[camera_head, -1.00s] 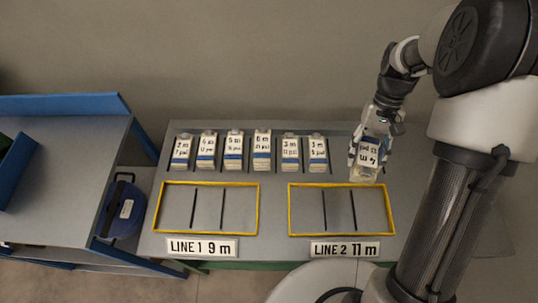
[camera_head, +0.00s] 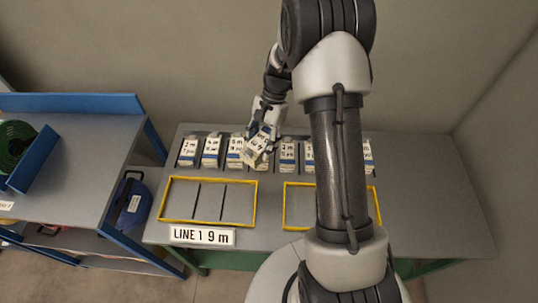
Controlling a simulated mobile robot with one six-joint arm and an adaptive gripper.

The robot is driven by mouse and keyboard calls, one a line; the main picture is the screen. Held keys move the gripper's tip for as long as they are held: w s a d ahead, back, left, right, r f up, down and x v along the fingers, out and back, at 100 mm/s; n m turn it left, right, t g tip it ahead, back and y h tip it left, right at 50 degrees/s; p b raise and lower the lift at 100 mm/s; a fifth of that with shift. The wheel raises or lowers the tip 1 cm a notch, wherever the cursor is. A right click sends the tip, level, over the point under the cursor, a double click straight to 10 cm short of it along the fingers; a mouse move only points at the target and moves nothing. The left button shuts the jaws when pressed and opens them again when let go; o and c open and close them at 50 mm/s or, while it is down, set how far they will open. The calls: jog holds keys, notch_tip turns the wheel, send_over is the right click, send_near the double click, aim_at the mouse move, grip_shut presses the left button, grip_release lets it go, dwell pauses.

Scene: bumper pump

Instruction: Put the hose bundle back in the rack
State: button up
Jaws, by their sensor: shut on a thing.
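My gripper (camera_head: 264,122) is shut on a white hose bundle (camera_head: 258,148) with a printed label. The bundle is tilted and hangs over the middle of the rack row, partly covering a bundle behind it. The rack (camera_head: 222,136) at the back of the grey table holds a row of similar white and blue labelled bundles, such as one at the left end (camera_head: 188,153) and one just right of the held bundle (camera_head: 288,155). My arm hides part of the row's right side. Whether the held bundle touches its neighbours I cannot tell.
The yellow-framed LINE 1 tray (camera_head: 208,222) with dividers is empty at the front left. The yellow LINE 2 tray (camera_head: 298,227) is mostly hidden by my arm. A blue-edged bench (camera_head: 90,130) stands left. The table's right end is clear.

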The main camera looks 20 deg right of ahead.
jog(key=s+d+r+m+t+h+p, duration=0.1)
jog(key=s+d+m+t+h+p, duration=0.15)
jog(key=d+m, duration=1.25)
jog(key=s+d+r+m+t+h+p, duration=0.2)
jog(key=d+m+t+h+p, duration=0.2)
jog(key=d+m, duration=1)
jog(key=shift+g, duration=0.25)
notch_tip(320, 180, down, 20)
jog(key=b, duration=1.8)
jog(key=shift+d+f, duration=0.15)
jog(key=shift+f, duration=0.05)
jog(key=shift+r, duration=0.15)
